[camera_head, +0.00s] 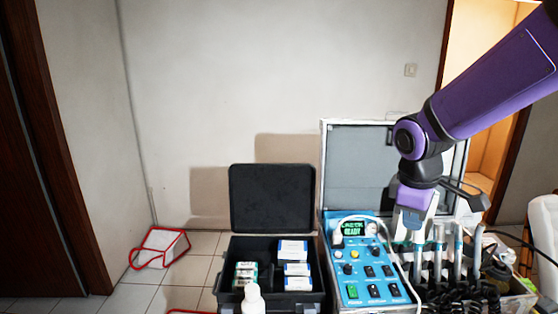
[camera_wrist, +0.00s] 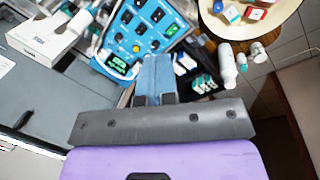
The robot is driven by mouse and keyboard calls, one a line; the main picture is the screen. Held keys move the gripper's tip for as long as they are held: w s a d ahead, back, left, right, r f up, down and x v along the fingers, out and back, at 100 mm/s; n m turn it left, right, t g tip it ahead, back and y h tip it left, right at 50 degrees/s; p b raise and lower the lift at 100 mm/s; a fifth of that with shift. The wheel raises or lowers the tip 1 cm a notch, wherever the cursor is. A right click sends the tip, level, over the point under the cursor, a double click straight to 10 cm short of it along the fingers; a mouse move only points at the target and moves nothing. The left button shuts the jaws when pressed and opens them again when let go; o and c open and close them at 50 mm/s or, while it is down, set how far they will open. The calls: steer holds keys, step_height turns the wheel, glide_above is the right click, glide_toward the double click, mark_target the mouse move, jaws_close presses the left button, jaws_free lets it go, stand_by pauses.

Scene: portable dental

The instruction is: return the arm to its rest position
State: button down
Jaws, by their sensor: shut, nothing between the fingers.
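My purple arm comes in from the upper right in the head view. My gripper (camera_head: 408,232) points down near the right side of the blue control panel (camera_head: 362,264), beside the row of dental handpieces (camera_head: 457,255). In the wrist view, my gripper (camera_wrist: 154,68) has its blue fingers together with nothing between them. The blue panel (camera_wrist: 140,45) shows past the fingertips there. The panel's green display (camera_head: 353,229) appears to read "CHECK READY". Whether my fingers touch anything cannot be told.
The portable unit's raised lid (camera_head: 357,160) stands behind my gripper. An open black case (camera_head: 271,195) with small boxes sits to the left, with a white bottle (camera_head: 253,300) in front. A red-edged white bag (camera_head: 160,248) lies on the floor. Space above the case is clear.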

steer(key=s+d+r+m+t+y, duration=0.1)
steer(key=s+d+r+m+t, duration=0.1)
steer(key=s+r+m, duration=0.3)
steer(key=s+d+r+m+t+y, duration=0.1)
steer(key=s+r+m, duration=0.4)
steer(key=s, duration=0.7)
steer(key=shift+s+d+t, duration=0.25)
steer(key=shift+d+t, duration=0.15)
steer(key=shift+d, duration=0.15)
